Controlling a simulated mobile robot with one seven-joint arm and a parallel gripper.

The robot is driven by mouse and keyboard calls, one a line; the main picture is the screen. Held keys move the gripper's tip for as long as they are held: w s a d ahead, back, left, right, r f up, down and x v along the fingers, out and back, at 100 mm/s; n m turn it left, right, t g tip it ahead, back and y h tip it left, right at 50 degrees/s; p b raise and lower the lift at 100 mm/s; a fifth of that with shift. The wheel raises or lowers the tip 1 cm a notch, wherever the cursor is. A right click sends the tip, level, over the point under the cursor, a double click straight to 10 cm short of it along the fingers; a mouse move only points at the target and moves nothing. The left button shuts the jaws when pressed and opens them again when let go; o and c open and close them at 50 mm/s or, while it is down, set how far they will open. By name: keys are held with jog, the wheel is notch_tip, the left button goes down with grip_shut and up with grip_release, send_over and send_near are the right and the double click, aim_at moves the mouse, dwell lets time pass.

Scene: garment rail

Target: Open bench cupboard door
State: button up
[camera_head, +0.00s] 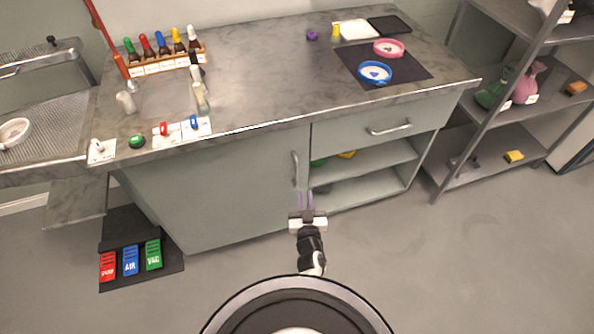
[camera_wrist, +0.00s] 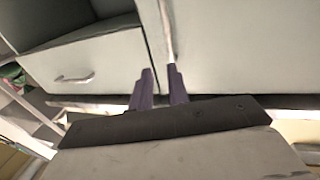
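The bench cupboard door (camera_head: 225,190) is a pale grey-green panel under the left part of the bench and looks closed. Its upright metal handle (camera_head: 295,168) is near the door's right edge. My gripper (camera_head: 305,194) is just below and slightly right of the handle, its purple fingers apart with nothing seen between them. In the wrist view, the fingers (camera_wrist: 162,78) point at the bench front, and a thin bright upright bar, seemingly the door handle (camera_wrist: 169,42), lies ahead near the right-hand finger. Whether they touch, I cannot tell.
Right of the door are a drawer (camera_head: 375,127) with a bar handle and open shelves (camera_head: 370,186) below. A metal rack (camera_head: 470,140) stands at the right. Red, blue and green pedals (camera_head: 131,260) lie on a floor mat at left. The floor before the door is clear.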

aim_at(296, 173)
jog(key=shift+y, duration=0.5)
jog(key=w+b, duration=0.2)
jog(key=w, duration=0.1)
jog(key=w+a+f+b, duration=0.1)
jog(key=w, duration=0.3)
jog(key=w+a+f+b, duration=0.1)
jog(key=w+b, duration=0.1)
jog(key=w, duration=0.1)
jog(key=shift+w+a+b, duration=0.25)
jog(key=shift+w+b, duration=0.05)
jog(key=shift+w, duration=0.1)
jog(key=shift+w+a+r, duration=0.1)
jog(key=shift+w+r, duration=0.05)
jog(key=shift+w, duration=0.65)
grip_shut()
